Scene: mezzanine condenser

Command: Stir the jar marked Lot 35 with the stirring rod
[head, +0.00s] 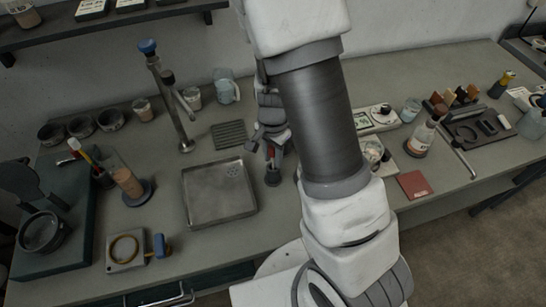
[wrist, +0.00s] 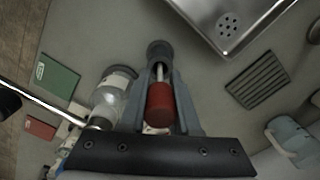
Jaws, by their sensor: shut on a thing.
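My gripper (head: 272,148) reaches down beside the metal sink and is shut on a red-handled rod (wrist: 159,104), likely the stirring rod. In the wrist view the fingers (wrist: 160,78) close around it, and its pale shaft runs to a small dark round holder (wrist: 158,48). The holder (head: 272,178) also shows in the head view, right of the sink; whether the rod's tip is inside it I cannot tell. A clear jar with a white label (wrist: 113,94) lies beside the fingers in the wrist view. I cannot read any lot number, so which jar is Lot 35 is unclear.
The sink basin (head: 219,209) and a drain rack (head: 229,134) are left of my gripper. A tall tap (head: 172,105) stands behind the sink.

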